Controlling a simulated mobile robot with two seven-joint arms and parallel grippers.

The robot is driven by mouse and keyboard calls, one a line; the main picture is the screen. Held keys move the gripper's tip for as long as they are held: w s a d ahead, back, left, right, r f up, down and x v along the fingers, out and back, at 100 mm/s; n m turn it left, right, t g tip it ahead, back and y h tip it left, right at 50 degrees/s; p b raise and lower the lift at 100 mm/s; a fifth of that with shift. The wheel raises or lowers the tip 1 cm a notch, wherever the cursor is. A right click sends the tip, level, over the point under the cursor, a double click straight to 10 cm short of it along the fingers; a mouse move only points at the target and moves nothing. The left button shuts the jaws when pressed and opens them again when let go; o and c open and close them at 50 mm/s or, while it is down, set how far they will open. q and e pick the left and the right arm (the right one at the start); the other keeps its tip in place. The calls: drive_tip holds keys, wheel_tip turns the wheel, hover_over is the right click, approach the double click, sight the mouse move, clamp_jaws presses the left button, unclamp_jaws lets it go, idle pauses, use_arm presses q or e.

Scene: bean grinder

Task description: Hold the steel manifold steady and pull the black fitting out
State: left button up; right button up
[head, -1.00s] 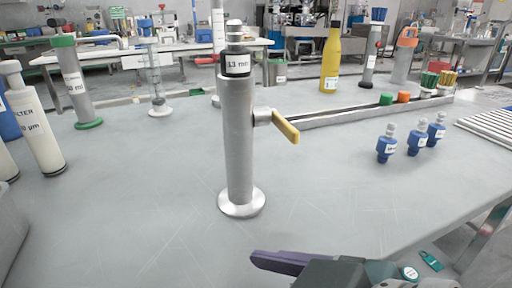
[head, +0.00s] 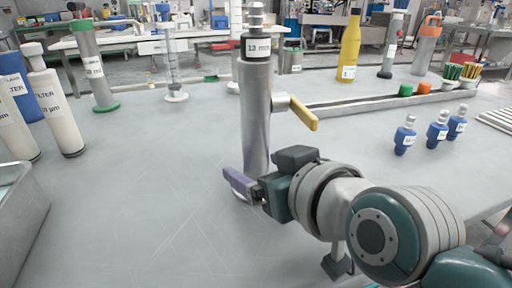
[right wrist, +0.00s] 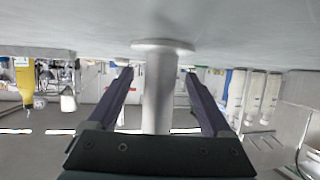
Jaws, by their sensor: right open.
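The steel manifold (head: 256,105) is an upright grey column on the table, with a yellow-handled valve (head: 304,112) on its right side. The black fitting (head: 255,47), with a white label and a stepped steel top, sits upright in its upper end. My right gripper (head: 250,176) is open low at the column; one purple finger shows in front and the other is hidden. In the right wrist view, which is upside down, the column (right wrist: 160,95) stands between the two open fingers with gaps on both sides. My left gripper is not in view.
Blue labelled fittings (head: 437,131) stand to the right. White filter cylinders (head: 55,110) and a grey bin (head: 22,225) are at the left. A yellow bottle (head: 350,48) and a rail (head: 370,104) lie behind.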

drive_tip(key=shift+w+a+f, duration=0.25)
drive_tip(key=shift+w+a, duration=0.05)
drive_tip(key=shift+w, duration=0.25)
clamp_jaws()
idle(0.5)
